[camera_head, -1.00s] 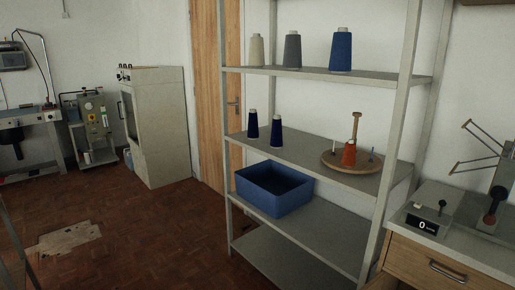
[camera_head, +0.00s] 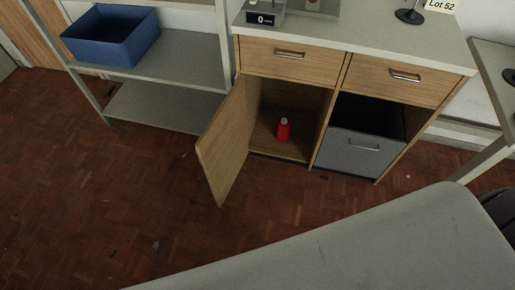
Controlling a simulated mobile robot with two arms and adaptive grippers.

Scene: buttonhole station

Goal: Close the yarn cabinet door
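The cabinet door (camera_head: 229,143) is wooden, hinged on the left side of its compartment, and stands wide open, swung out into the room. The cabinet (camera_head: 300,60) has a light grey top and two drawers above. A red yarn cone (camera_head: 283,129) stands upright inside the open compartment. Neither of my grippers is in view.
A grey bin front (camera_head: 353,151) fills the right compartment, tilted out a little. A shelf (camera_head: 185,62) with a blue crate (camera_head: 112,36) stands at left. A table (camera_head: 496,85) is at right. The floor left of the door is clear. A large grey surface fills the lower right.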

